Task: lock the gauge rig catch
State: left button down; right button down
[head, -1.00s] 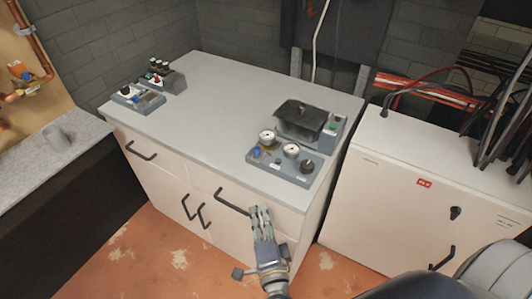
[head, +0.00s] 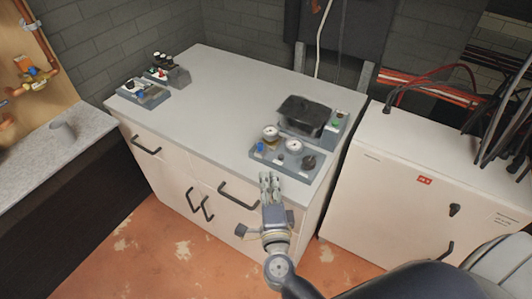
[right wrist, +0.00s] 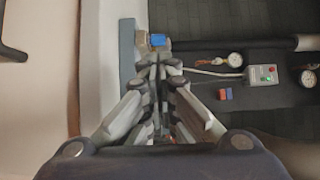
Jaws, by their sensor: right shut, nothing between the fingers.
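The gauge rig (head: 262,156) sits at the right front of the white cabinet's grey top. It is a low grey panel with two round white gauges, a blue knob (head: 261,147) and a black knob (head: 309,162). A dark raised cover (head: 303,113) stands behind the gauges. I cannot tell which part is the catch. My right gripper (head: 270,177) is shut and empty, just in front of the panel's front edge at the countertop edge. In the right wrist view its fingers (right wrist: 158,68) are together, with a small blue part (right wrist: 158,40) just beyond their tips. My left gripper is out of view.
Another grey control unit (head: 146,96) stands at the back left of the countertop (head: 220,90), with bare room between. A white cabinet (head: 400,190) with cables stands at the right.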

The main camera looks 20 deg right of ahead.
aim_at(262, 145)
jog(key=p+x, duration=0.1)
jog(key=x, duration=0.8)
jog(key=shift+f, duration=0.1)
